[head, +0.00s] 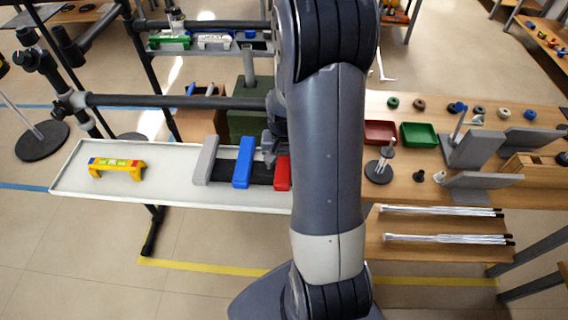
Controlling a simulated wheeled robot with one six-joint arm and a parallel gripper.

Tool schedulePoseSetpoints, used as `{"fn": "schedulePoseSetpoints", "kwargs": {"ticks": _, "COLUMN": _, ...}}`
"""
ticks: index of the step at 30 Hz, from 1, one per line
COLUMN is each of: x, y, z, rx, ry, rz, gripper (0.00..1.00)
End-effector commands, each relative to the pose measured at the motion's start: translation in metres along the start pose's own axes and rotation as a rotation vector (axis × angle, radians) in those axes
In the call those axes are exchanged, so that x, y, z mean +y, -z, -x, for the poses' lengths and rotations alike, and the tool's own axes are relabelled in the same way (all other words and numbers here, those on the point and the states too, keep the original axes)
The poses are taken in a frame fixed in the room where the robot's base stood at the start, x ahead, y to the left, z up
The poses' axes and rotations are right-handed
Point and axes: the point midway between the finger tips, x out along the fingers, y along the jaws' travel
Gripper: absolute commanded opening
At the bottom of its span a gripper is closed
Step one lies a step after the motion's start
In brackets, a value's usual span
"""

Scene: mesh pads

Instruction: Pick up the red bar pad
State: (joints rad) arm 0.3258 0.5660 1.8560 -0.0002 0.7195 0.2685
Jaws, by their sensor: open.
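The red bar pad (283,174) lies at the right end of a row of bars on a black mesh strip (262,170) on the white tray table (120,190). My arm covers the area just to its right. My gripper (270,152) is just above and slightly left of the red bar's far end, partly hidden by my arm. It is open, and I see nothing held in it. I cannot tell whether it touches the bar.
A blue bar (244,162) and a grey bar (207,160) lie left of the red one. A yellow level-like tool (117,168) lies further left. A dark horizontal rail (180,102) runs behind the tray. Red (380,132) and green (418,134) bins stand on the wooden table at right.

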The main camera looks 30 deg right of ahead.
Motion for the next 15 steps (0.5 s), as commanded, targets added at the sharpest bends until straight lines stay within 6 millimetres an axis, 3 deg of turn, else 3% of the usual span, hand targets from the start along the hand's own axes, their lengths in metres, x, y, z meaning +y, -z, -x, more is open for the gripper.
{"fn": "schedulePoseSetpoints", "kwargs": {"ticks": 3, "x": 0.0000, "y": 0.0000, "z": 0.0001, "rx": 0.000, "ry": 0.000, "rz": 0.000, "gripper": 0.65}}
{"fn": "schedulePoseSetpoints", "kwargs": {"ticks": 15, "x": 0.0000, "y": 0.0000, "z": 0.0001, "rx": 0.000, "ry": 0.000, "rz": 0.000, "gripper": 0.32}}
